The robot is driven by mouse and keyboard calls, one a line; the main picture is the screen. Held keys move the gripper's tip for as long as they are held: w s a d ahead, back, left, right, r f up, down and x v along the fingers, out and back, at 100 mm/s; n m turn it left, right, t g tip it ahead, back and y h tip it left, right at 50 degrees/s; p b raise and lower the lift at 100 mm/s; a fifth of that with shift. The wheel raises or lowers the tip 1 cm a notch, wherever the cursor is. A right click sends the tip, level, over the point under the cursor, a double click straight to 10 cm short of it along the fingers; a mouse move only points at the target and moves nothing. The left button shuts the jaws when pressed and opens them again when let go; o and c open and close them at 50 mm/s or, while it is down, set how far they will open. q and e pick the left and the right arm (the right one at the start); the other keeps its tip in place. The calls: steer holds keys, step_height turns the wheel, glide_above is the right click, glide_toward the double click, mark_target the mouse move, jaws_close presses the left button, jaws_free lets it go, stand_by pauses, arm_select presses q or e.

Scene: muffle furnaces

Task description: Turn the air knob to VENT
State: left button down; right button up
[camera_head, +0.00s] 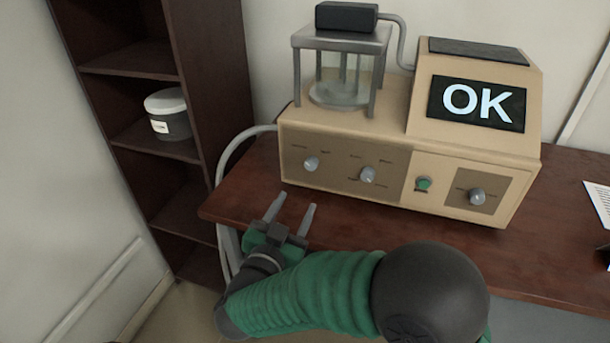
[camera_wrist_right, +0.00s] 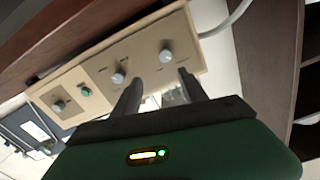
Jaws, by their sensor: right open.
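A tan machine (camera_head: 350,120) stands on the table, with grey knobs on its brown front panels. The labels are too small to read, so I cannot tell which knob is the air knob. The left knob (camera_head: 311,163), middle knob (camera_head: 367,174) and right knob (camera_head: 477,196) are all uncovered. My right gripper (camera_head: 295,203) is open and empty, in front of and below the left knob, apart from it. In the right wrist view, the left knob (camera_wrist_right: 166,56) shows just beyond and between the open fingertips (camera_wrist_right: 160,80). The middle knob (camera_wrist_right: 118,78) lies to the left. My left gripper is out of view.
A green button (camera_head: 423,183) sits between the middle and right knobs. The screen (camera_head: 477,104) reads OK. A glass chamber (camera_head: 342,75) stands on top. A pale hose (camera_head: 232,148) curves down at the machine's left, beside a dark shelf (camera_head: 212,95) holding a jar (camera_head: 170,122).

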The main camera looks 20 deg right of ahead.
steer(key=b, duration=0.1)
glide_toward(312, 167)
steer(key=w, duration=0.1)
steer(key=w+d, duration=0.1)
steer(key=w, duration=0.2)
steer(key=shift+w+d+r, duration=0.1)
steer(key=shift+w+d, duration=0.15)
steer(key=shift+w, duration=0.15)
steer(key=w+d, duration=0.2)
steer(key=d, duration=0.1)
steer(key=shift+w+d, duration=0.1)
steer(key=shift+w, duration=0.2)
steer(key=shift+w+d, duration=0.1)
steer(key=shift+d, duration=0.05)
steer(key=shift+a, duration=0.55)
steer(key=c, duration=0.5)
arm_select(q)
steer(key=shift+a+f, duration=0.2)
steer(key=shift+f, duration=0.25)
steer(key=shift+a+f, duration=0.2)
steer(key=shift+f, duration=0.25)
arm_select(e)
steer(key=shift+d+r, duration=0.1)
steer(key=shift+d, duration=0.15)
jaws_close()
